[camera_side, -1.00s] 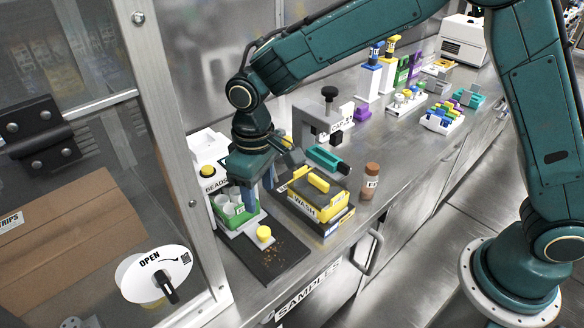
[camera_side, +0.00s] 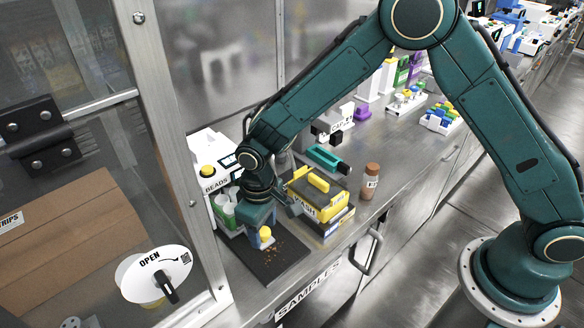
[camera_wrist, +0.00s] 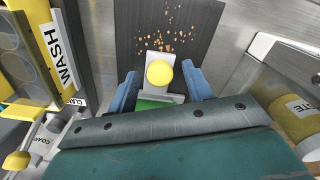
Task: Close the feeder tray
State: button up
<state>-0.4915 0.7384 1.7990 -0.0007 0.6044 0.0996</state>
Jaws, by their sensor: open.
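The feeder's green tray (camera_side: 232,229) sticks out from the white BEADS unit (camera_side: 209,181), with white cups (camera_side: 226,208) in it. A yellow knob (camera_side: 265,233) is on the tray's front end. My gripper (camera_side: 260,237) is low over that front end, pointing down, and hides part of the tray. In the wrist view, the open blue fingers (camera_wrist: 161,76) stand on either side of the yellow knob (camera_wrist: 160,73), with gaps visible. A white bracket and a strip of green tray (camera_wrist: 150,103) show below the knob.
A dark mat (camera_side: 258,270) with scattered brown bits lies in front of the tray. The yellow WASH box (camera_side: 318,197) stands close to the right of my gripper. A brown-capped bottle (camera_side: 370,182) is further right. A glass panel with a metal post (camera_side: 180,150) is at left.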

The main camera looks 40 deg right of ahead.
grip_shut()
jog(key=shift+w, duration=2.35)
grip_release()
jog(key=shift+r, duration=0.1)
notch_tip(320, 180, up, 14)
jog(key=shift+f, duration=0.2)
